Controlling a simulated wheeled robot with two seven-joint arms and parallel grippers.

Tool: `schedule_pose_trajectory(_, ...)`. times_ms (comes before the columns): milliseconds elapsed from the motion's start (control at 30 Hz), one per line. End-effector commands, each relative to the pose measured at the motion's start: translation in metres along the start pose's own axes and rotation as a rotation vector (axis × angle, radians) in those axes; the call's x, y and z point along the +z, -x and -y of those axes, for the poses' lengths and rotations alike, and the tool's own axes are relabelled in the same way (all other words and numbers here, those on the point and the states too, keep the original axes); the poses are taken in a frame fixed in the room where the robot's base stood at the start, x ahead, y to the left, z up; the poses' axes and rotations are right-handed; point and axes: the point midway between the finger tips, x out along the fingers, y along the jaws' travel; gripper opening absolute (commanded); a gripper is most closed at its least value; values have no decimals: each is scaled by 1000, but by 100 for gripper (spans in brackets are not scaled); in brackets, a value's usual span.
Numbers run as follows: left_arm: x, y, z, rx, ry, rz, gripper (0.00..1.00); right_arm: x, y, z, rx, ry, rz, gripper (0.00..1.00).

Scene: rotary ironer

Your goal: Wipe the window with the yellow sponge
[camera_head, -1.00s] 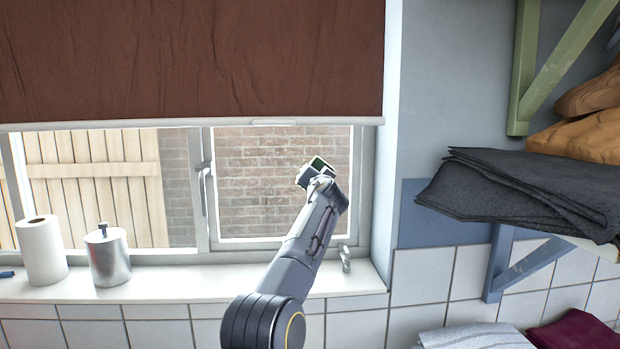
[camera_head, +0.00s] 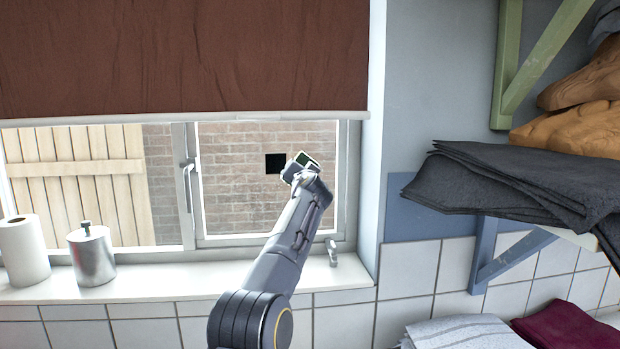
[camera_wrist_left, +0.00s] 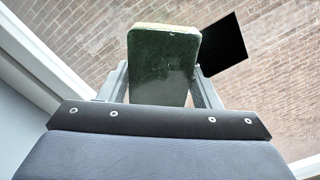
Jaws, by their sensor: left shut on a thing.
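The window (camera_head: 240,200) has a pane with a brick wall behind it. My left gripper (camera_head: 303,168) is in front of the right pane, towards its right side. It is shut on the sponge (camera_head: 308,160), which shows a dark green face and a pale yellowish edge. In the left wrist view the sponge (camera_wrist_left: 163,60) stands up between the fingers, with the pane behind it. I cannot tell whether it touches the glass. A black square (camera_head: 275,164) shows on the pane just left of the sponge; in the wrist view it is at the right. My right gripper is not in view.
A brown blind (camera_head: 180,60) covers the window's upper part. A paper roll (camera_head: 23,250) and metal canister (camera_head: 91,256) stand on the sill (camera_head: 150,286) at left. A window handle (camera_head: 186,172) sticks out. Shelves with folded dark cloth (camera_head: 500,185) are at right.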

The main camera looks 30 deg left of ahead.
Motion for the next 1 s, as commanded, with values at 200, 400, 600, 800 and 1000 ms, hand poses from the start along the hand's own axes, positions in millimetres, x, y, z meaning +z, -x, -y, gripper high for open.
schedule_pose_trajectory(200, 6, 0, 7, -1, 0, 2, 33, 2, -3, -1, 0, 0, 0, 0)
schedule_pose_trajectory(400, 15, -1, 18, -2, 0, 3, 33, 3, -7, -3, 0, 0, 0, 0)
schedule_pose_trajectory(600, 26, -1, 32, -2, 0, 2, 33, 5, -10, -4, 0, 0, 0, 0)
schedule_pose_trajectory(800, 30, -1, 38, -2, 0, 2, 33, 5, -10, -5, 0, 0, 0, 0)
schedule_pose_trajectory(1000, 38, -2, 47, -2, -1, 3, 33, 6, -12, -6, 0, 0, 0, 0)
